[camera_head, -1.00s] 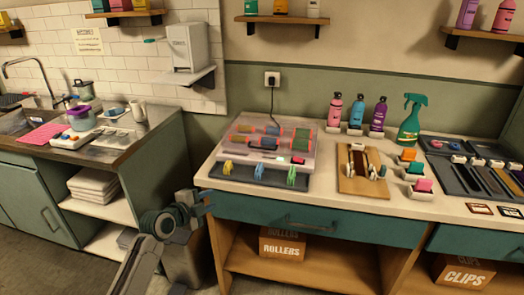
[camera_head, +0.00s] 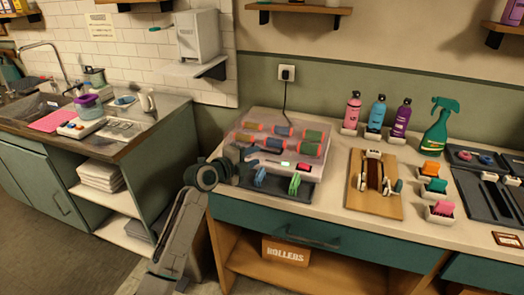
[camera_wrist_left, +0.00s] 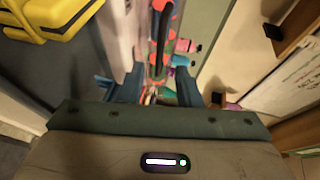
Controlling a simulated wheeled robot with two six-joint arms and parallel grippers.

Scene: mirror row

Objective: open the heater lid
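The heater (camera_head: 318,152) is a low box on the counter with a clear lid (camera_head: 262,118) down over rows of coloured rollers; a small green-lit display and a red switch show on its front. My left gripper (camera_head: 234,166) is at the heater's left front corner, partly hidden by its own wrist. In the left wrist view its two blue fingers (camera_wrist_left: 152,88) are apart. A dark bar (camera_wrist_left: 160,25) and pink-red rollers show beyond and between them. I cannot tell whether the fingers touch the lid. My right gripper is in neither view.
Blue and green clips (camera_head: 294,184) stand on a dark tray before the heater. A yellow clip (camera_wrist_left: 50,15) is close by in the left wrist view. Right of the heater are a wooden board (camera_head: 372,200) and bottles (camera_head: 377,118). A cable (camera_head: 286,95) runs behind it to a socket.

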